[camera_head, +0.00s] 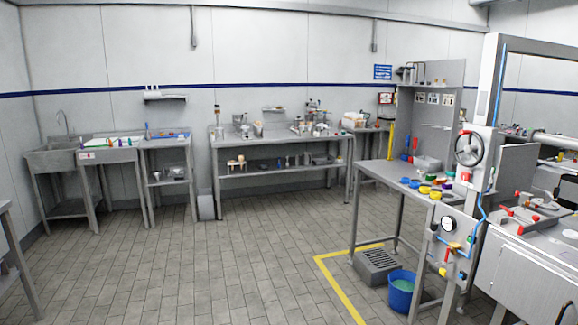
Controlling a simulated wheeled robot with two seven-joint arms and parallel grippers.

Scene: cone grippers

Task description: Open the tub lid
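I cannot tell for sure which thing is the tub with the lid. A large pale metal box-like unit (528,265) stands at the lower right, with red-handled parts on top. A blue bucket (400,294) with greenish contents stands open on the floor. A small pale tub-like container (427,163) sits on the metal table at the right; whether it has a lid is too small to tell. Neither of my grippers is in view.
A metal table (378,172) with small coloured parts stands before a machine with a handwheel (469,149). A sink (52,160) and workbench (280,141) line the back. The middle floor is clear.

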